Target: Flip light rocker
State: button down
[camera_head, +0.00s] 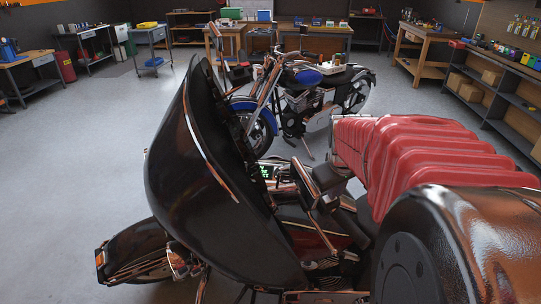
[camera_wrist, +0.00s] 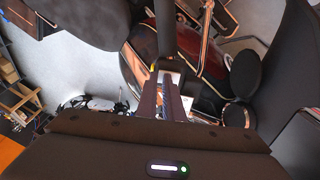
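A motorcycle with a large black fairing (camera_head: 215,170) fills the foreground of the head view. Its handlebar area, with dark grips and chrome parts, lies behind the fairing, close to a small display with green lit characters (camera_head: 265,172). I cannot make out the light rocker in either view. In the wrist view my gripper (camera_wrist: 170,82) points at dark handlebar parts, with the dark red tank (camera_wrist: 143,55) beyond. Its two fingers are close together; whether they touch or hold anything is unclear. In the head view the fingertips cannot be told apart from the dark bike parts.
A second motorcycle with a blue tank (camera_head: 308,76) stands behind. Workbenches and a trolley (camera_head: 152,41) line the back. A shelf with cardboard boxes (camera_head: 471,92) is at the right. Grey floor (camera_head: 90,150) is clear at the left. Black bike parts crowd the wrist view's right side.

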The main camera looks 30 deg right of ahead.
jog(key=shift+s+d+f, duration=0.1)
jog(key=shift+d+f, duration=0.15)
jog(key=shift+f, duration=0.3)
dwell(0.8)
jog(key=shift+a, duration=0.15)
jog(key=shift+a+f, duration=0.15)
jog(key=shift+a, duration=0.5)
jog(key=shift+w+a, duration=0.1)
jog(key=shift+w, duration=0.1)
jog(key=shift+w+r, duration=0.15)
jog(key=shift+r, duration=0.2)
jog(key=d+v, duration=0.1)
jog(key=v, duration=1.3)
jog(key=shift+d+r, duration=0.2)
jog(key=shift+r, duration=0.15)
jog(key=shift+a, duration=0.1)
